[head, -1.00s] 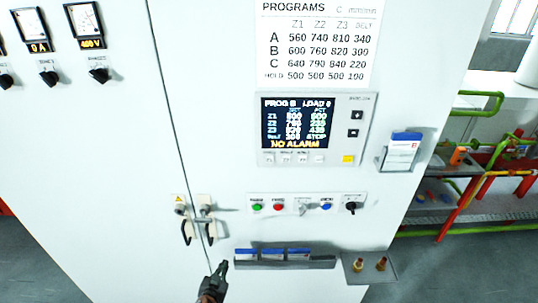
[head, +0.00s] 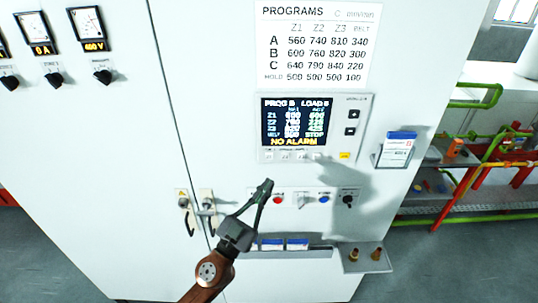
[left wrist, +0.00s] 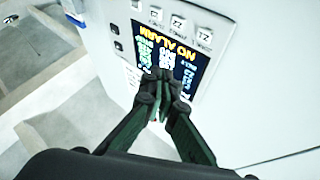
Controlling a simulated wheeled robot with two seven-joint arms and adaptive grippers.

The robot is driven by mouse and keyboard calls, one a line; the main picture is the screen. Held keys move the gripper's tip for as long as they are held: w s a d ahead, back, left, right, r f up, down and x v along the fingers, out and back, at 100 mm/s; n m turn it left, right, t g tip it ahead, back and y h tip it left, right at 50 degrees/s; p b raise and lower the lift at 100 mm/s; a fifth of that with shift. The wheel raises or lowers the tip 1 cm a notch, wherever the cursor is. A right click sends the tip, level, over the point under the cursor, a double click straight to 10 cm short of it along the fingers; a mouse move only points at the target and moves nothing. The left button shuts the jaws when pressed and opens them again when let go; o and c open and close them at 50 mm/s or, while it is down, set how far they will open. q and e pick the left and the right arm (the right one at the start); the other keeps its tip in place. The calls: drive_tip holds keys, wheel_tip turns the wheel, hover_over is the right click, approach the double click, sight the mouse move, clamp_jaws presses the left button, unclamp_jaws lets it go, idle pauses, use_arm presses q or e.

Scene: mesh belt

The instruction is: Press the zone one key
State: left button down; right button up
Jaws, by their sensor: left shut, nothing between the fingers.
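The zone one key (head: 268,156) is the leftmost in the row of small pale keys under the dark screen (head: 299,122) of the controller. In the left wrist view the picture is turned over, so the zone one key (left wrist: 204,36) is at the right end of the row. The screen shows "NO ALARM". My left gripper (head: 267,183) is shut and empty, its tips just below the key row in the head view. In the left wrist view its fingertips (left wrist: 158,78) overlap the screen, apart from the key. My right gripper is not in view.
A row of buttons and switches, with a red button (head: 278,200) and a blue one (head: 324,199), lies below the controller. A yellow key (head: 345,155) is at its lower right. A shelf with blue-topped blocks (head: 297,243) and a card holder (head: 396,152) stick out from the cabinet.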

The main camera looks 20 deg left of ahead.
use_arm(q)
drive_tip(key=shift+s+d+r, duration=0.2)
drive_tip(key=shift+r, duration=0.1)
drive_tip(key=b, duration=0.3)
approach(277, 150)
drive_tip(key=x, duration=0.4)
drive_tip(key=shift+s+d+r, duration=0.1)
drive_tip(key=shift+s+r, duration=0.05)
drive_tip(key=shift+s, duration=0.05)
drive_tip(key=shift+p, duration=0.3)
idle(0.3)
drive_tip(key=shift+w, duration=0.1)
idle(0.6)
drive_tip(key=shift+w, duration=0.35)
